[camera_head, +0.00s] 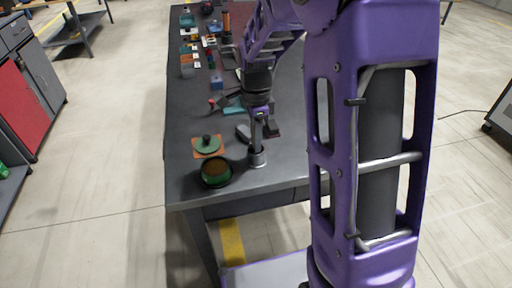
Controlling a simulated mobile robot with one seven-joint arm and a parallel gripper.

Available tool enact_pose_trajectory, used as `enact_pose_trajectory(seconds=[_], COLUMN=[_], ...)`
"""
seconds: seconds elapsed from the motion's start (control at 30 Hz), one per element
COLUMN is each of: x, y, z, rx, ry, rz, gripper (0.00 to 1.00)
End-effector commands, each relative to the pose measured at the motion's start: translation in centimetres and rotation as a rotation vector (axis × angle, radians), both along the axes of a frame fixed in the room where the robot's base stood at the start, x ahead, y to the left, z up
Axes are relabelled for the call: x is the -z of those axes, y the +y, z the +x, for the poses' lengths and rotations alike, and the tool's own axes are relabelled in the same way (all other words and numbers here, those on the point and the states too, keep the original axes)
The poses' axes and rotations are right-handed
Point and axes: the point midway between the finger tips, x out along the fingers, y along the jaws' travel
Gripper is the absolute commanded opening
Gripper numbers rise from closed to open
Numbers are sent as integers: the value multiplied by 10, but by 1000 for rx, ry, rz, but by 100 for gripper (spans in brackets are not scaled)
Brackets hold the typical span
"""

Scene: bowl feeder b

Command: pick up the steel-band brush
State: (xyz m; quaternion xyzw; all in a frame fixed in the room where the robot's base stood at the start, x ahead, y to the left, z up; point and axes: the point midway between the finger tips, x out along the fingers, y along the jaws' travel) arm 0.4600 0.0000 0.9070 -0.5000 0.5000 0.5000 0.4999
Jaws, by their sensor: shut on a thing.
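My gripper (257,113) points down above the near part of the dark workbench. It is shut on a slim upright piece, which I take to be the steel-band brush (256,140). The piece is small in this view, and its top is hidden between the fingers.
A round green container (215,173) stands left of the cup, near the bench's front-left corner. Dark flat items (271,128) lie close to my gripper.

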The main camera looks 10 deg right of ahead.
Motion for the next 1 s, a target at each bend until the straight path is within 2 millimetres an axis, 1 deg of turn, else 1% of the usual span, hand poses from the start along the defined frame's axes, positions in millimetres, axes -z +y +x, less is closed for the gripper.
enact_pose_trajectory(seconds=[0.23, 0.33, 0.43, 0.6, 0.73, 0.83, 1.0], x=[-1, -6, -22, -58, -81, -93, -100], y=[0, 0, 0, 0, 0, 0, 0], z=[0, 0, 1, 1, 1, 1, 0], rx=[0, 0, -1, 0, 0, 0, 0], ry=[-1, -1, -5, -5, -4, -3, -1], rz=[0, 0, 0, 0, 0, 0, 0], gripper=[0, 0, 0, 0, 0, 0, 0])
